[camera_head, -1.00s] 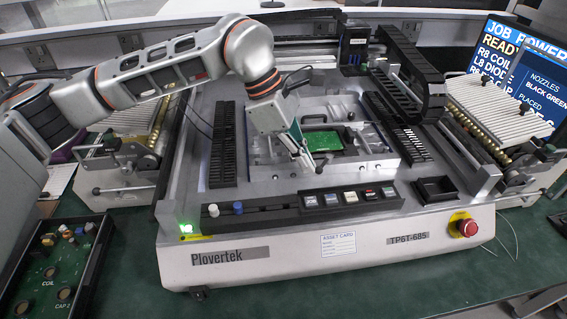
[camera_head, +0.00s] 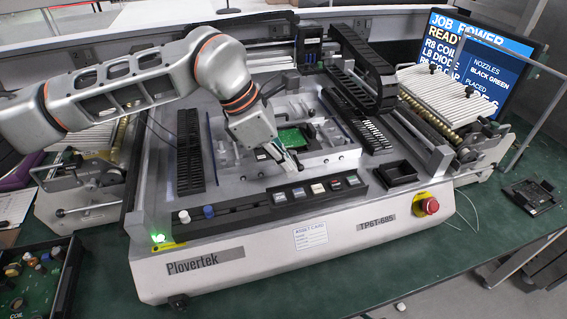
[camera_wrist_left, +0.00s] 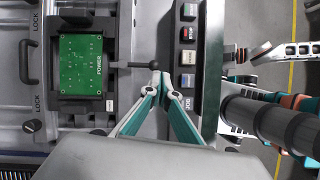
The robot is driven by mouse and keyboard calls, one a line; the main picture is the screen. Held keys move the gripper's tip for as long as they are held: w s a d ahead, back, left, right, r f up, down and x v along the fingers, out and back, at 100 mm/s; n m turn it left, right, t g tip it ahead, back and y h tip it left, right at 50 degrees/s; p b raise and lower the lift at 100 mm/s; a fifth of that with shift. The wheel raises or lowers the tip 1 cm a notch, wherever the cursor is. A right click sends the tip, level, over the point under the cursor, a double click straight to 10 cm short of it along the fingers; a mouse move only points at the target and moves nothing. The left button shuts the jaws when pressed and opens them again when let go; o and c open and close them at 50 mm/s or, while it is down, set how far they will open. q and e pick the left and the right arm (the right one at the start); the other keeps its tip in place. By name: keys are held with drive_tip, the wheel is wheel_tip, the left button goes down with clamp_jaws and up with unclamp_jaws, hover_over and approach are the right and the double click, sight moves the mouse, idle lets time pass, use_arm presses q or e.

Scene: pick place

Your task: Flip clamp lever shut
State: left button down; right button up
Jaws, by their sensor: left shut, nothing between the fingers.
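The green circuit board (camera_head: 291,137) lies in the grey clamp fixture at the middle of the machine; it also shows in the wrist view (camera_wrist_left: 81,62). In the wrist view the dark clamp lever (camera_wrist_left: 138,65) lies beside the board's right edge and points right, toward the button row. My left gripper (camera_wrist_left: 157,76) is shut and empty, its teal fingers meeting at the lever's outer end; I cannot tell whether they touch it. In the head view the left gripper (camera_head: 283,158) points down at the front of the fixture and partly hides the lever. Grey-and-teal parts at the wrist view's right may be my right arm.
The button row (camera_head: 316,188) runs just in front of the fixture. A black square tray (camera_head: 397,173) and a red stop button (camera_head: 431,206) are at the right. Rail units flank the machine, and a screen (camera_head: 480,65) stands behind at right.

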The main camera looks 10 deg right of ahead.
use_arm(q)
drive_tip(key=shift+r, duration=0.1)
idle(0.5)
drive_tip(key=v, duration=1.2)
drive_tip(key=shift+s, duration=0.1)
